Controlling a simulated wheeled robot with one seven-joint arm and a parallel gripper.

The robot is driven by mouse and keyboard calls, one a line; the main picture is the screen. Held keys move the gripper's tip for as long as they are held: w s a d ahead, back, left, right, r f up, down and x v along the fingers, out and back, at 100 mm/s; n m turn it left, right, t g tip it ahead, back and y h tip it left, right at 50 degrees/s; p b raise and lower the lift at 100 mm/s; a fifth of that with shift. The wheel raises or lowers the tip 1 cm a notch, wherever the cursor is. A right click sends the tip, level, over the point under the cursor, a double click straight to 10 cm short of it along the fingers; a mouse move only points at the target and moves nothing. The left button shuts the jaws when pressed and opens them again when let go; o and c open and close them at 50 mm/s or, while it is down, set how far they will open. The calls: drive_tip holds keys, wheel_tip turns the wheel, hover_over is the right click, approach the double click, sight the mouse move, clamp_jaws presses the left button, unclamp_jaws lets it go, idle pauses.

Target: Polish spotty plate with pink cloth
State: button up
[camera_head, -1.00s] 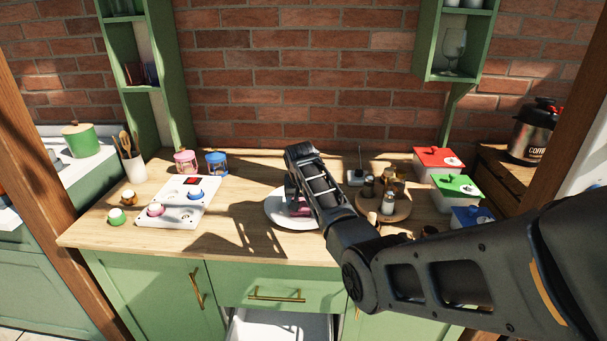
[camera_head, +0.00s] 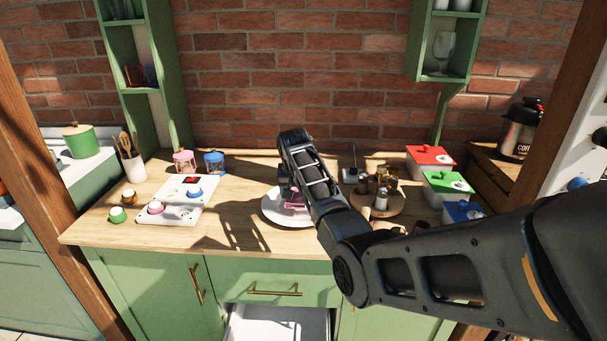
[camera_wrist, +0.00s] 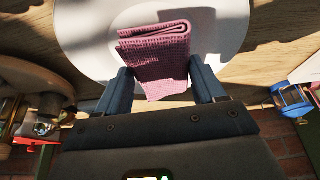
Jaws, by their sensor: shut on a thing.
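The white plate (camera_head: 273,212) lies on the wooden counter near its front edge, partly hidden by my arm. In the wrist view the plate (camera_wrist: 86,38) shows behind the cloth; I cannot make out spots on it. The folded pink cloth (camera_head: 294,203) is over the plate, and in the wrist view the cloth (camera_wrist: 158,58) sits between my two fingers. My gripper (camera_wrist: 162,88) is shut on the cloth and points down over the plate. It also shows in the head view (camera_head: 292,192). I cannot tell whether the cloth touches the plate.
A round wooden tray (camera_head: 392,206) with several jars stands close right of the plate. Red (camera_head: 431,160), green (camera_head: 449,186) and blue (camera_head: 462,212) boxes stand farther right. A white panel with knobs (camera_head: 192,190) lies to the left. An open drawer (camera_head: 280,325) juts below.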

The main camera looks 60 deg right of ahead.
drive_tip(key=shift+r, duration=2.55)
drive_tip(key=shift+f, duration=0.15)
drive_tip(key=shift+f+b, duration=2.3)
drive_tip(key=shift+f, duration=1.75)
drive_tip(key=o, duration=0.9)
drive_tip(key=shift+v, duration=3.95)
